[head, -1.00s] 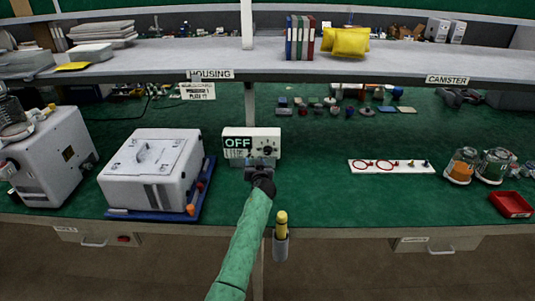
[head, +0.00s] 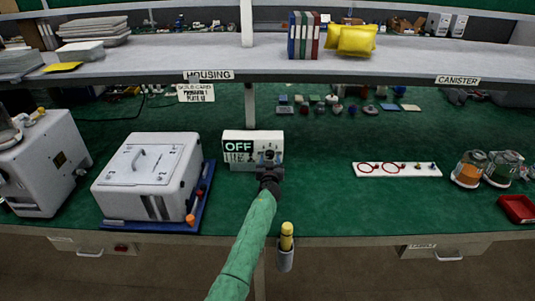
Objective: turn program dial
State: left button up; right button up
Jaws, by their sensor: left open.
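A white control box (head: 252,138) stands on the green bench top in the middle of the head view. Its lit display (head: 238,146) reads OFF. The program dial is on the right part of its front face and is mostly hidden behind my left gripper (head: 268,158). My left gripper is open, directly in front of the dial. I cannot tell whether its fingers touch the dial. My right gripper is not in view.
A white housing (head: 148,172) on a blue tray stands to the left. A white strip with red rings (head: 397,169), canisters (head: 470,168) and a red tray (head: 518,208) are to the right. A shelf (head: 350,70) overhangs the bench. A card (head: 196,93) hangs from it.

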pick_arm(q)
jog(key=shift+w, duration=0.45)
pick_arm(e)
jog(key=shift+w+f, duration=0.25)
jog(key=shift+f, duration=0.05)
pick_arm(q)
jog(key=shift+r, duration=0.1)
jog(key=c, duration=1)
jog(key=shift+o, duration=0.2)
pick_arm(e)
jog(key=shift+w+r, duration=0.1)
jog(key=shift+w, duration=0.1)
